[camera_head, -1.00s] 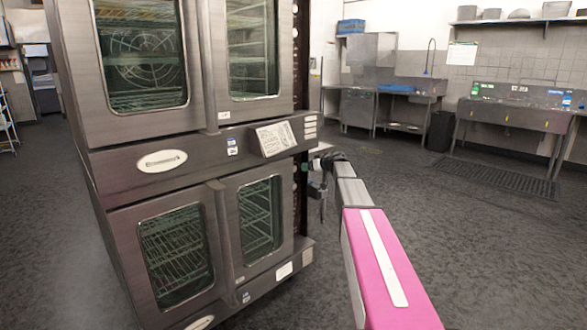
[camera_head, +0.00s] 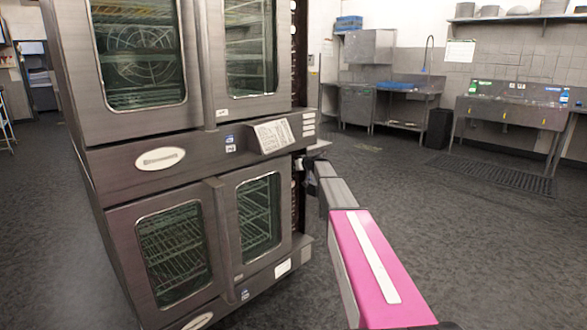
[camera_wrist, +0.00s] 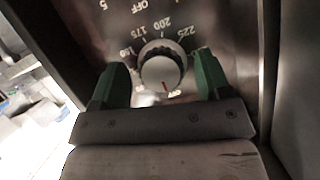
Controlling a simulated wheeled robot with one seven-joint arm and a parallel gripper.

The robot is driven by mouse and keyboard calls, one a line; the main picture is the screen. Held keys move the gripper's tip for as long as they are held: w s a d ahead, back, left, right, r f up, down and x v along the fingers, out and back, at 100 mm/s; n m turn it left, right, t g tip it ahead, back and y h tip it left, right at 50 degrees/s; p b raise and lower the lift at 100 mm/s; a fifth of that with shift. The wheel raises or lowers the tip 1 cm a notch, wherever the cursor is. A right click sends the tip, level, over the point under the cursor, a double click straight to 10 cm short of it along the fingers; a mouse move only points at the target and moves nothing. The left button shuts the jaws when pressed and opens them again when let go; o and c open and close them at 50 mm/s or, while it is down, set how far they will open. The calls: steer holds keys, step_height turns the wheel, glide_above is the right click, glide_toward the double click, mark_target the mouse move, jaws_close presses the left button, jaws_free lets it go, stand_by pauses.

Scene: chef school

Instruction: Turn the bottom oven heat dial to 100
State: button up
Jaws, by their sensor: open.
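A round dark heat dial (camera_wrist: 162,68) with a pale face shows in the wrist view, on a panel with printed numbers. Its red mark sits at the bottom, by an "OFF" label. I read 175, 200 and 225 around its top. My gripper (camera_wrist: 159,62) is open, with one green finger on each side of the dial. I cannot tell whether the fingers touch it. In the head view, the double oven (camera_head: 160,158) stands on the left, and my gripper is mostly hidden at its right side. The dial is hidden there.
Part of another dial's markings shows above the dial in the wrist view. A dark upright wall (camera_wrist: 298,90) stands close on the right there. In the head view, the floor (camera_head: 440,235) right of my arm is clear. Sinks (camera_head: 510,112) stand along the back wall.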

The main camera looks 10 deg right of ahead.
steer(key=c, duration=0.9)
steer(key=m+y, duration=0.2)
steer(key=m, duration=0.2)
steer(key=m+g+y, duration=0.1)
steer(key=m+y, duration=0.1)
steer(key=m, duration=0.2)
steer(key=shift+d+f+y, duration=0.1)
steer(key=shift+y, duration=0.3)
steer(key=shift+m, duration=0.3)
steer(key=o, duration=0.9)
